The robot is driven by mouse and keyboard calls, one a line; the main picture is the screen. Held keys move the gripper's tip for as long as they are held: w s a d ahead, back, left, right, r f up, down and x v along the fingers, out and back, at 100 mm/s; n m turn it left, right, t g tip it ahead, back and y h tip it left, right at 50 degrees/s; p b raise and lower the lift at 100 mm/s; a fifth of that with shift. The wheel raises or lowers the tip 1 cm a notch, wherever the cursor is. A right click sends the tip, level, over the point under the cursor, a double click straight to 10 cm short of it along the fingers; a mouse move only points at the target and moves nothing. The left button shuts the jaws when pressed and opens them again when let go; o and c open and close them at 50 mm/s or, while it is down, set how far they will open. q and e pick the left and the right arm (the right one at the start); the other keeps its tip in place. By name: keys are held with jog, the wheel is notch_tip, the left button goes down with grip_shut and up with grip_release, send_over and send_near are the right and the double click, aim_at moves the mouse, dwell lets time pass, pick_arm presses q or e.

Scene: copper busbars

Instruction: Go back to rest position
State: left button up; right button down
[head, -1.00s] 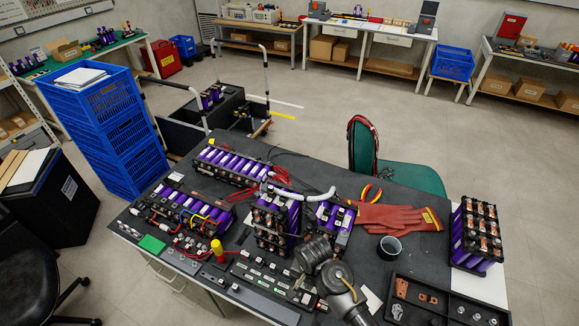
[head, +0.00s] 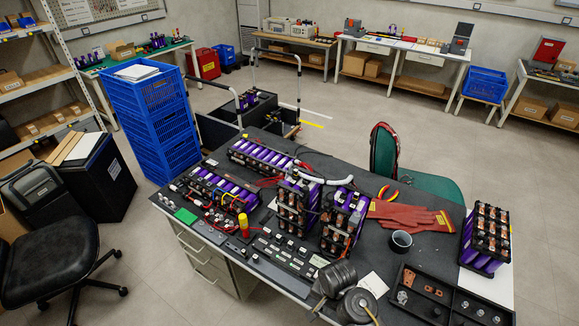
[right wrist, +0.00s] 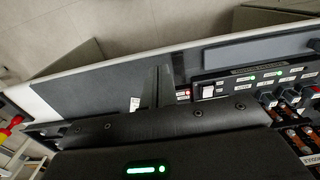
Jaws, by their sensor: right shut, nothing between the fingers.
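My right arm comes in at the bottom of the head view, over the front edge of the dark-topped workbench (head: 375,262). My right gripper (head: 317,309) is small there and partly cut by the frame. In the right wrist view my right gripper (right wrist: 163,88) shows its thin dark fingers together, with nothing between them, above the bench's front edge. Copper-coloured pieces (head: 409,277) lie in a black tray (head: 447,318) at the bench's right front. My left gripper is not in view.
A purple battery stack (head: 484,237) stands at the right. A black chair (head: 50,262) and blue crates (head: 150,125) stand left.

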jog(key=s+d+r+n+t, duration=0.2)
jog(key=s+d+r+n, duration=0.25)
jog(key=s+d, duration=0.3)
jog(key=s+d+r+n+t, duration=0.1)
jog(key=s+d+r+n, duration=0.4)
jog(key=s, duration=0.4)
notch_tip(320, 180, down, 35)
jog(key=s+g+b, duration=0.1)
jog(key=s+b, duration=0.1)
jog(key=b, duration=0.7)
pick_arm(q)
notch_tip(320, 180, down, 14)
jog(key=b, duration=0.5)
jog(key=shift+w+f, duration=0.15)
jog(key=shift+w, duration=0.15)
pick_arm(e)
jog(key=s+d+f, duration=0.2)
jog(key=s+f, duration=0.6)
jog(key=f, duration=0.2)
jog(key=s+d+f+g, duration=0.1)
jog(key=s+d+f, duration=0.1)
jog(key=s+f, duration=0.5)
notch_tip(320, 180, down, 3)
jog(key=shift+s+f+m, duration=0.1)
jog(key=shift+s+m, duration=0.25)
jog(key=shift+s, duration=0.05)
jog(key=shift+a, duration=0.1)
